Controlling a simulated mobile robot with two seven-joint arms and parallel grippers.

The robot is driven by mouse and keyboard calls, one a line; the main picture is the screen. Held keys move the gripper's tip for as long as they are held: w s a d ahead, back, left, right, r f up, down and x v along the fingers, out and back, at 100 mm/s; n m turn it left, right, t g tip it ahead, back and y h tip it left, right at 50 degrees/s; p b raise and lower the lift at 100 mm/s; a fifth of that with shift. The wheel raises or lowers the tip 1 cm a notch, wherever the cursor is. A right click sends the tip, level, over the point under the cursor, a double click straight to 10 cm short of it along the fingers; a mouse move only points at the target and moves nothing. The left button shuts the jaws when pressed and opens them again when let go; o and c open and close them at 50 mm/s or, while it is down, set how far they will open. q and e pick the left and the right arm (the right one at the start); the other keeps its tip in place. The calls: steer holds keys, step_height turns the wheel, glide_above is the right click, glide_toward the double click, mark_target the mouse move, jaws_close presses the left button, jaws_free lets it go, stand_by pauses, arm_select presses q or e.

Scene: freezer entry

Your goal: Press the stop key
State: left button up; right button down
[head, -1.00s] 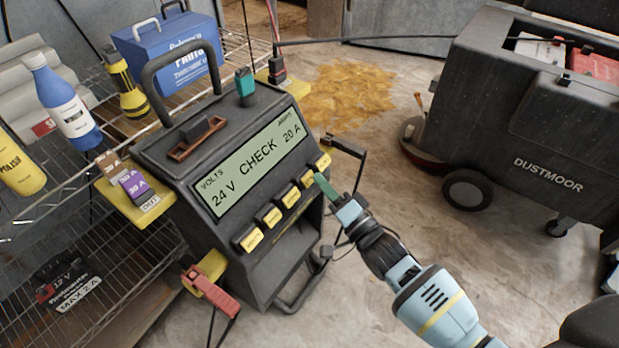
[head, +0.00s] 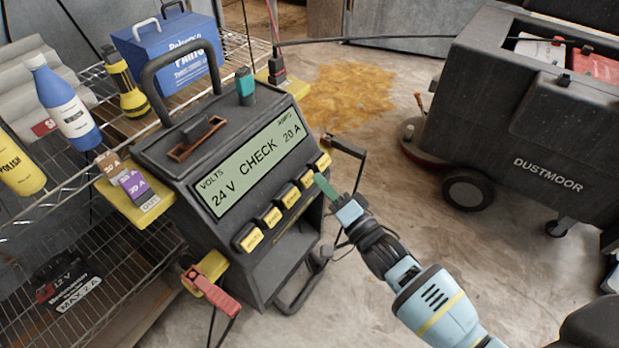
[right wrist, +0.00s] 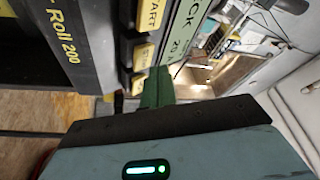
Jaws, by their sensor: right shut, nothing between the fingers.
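The dark grey charger (head: 185,165) stands upright with a lit display (head: 250,165) reading "VOLTS 24 V", "CHECK", "AMPS 20 A". A row of several yellow-faced keys runs below the display, including a fourth key (head: 307,179) and a right-end key (head: 323,160). In the right wrist view a key reads START (right wrist: 152,14); beside it are another key (right wrist: 143,55) and a partly hidden one (right wrist: 138,86). I cannot read which is the stop key. My right gripper (head: 321,182) is shut and empty, its green fingertips (right wrist: 156,80) close to the keys at the right end. Contact is unclear. My left gripper is not in view.
Wire shelves (head: 60,215) with bottles and boxes stand left. A Dustmoor floor machine (head: 500,130) stands right. Open floor lies between.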

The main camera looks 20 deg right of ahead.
stand_by(0.5)
steer(key=shift+w+a+f, duration=0.2)
steer(key=shift+w+a, duration=0.05)
steer(key=shift+w, duration=0.05)
steer(key=shift+w+a+f+b, duration=0.2)
steer(key=shift+w+f+b, duration=0.1)
steer(key=shift+b, duration=0.1)
stand_by(0.8)
steer(key=shift+s+r, duration=0.1)
stand_by(0.3)
steer(key=shift+s+d+r+p, duration=0.4)
steer(key=shift+s+d+p, duration=0.1)
steer(key=shift+p, duration=0.2)
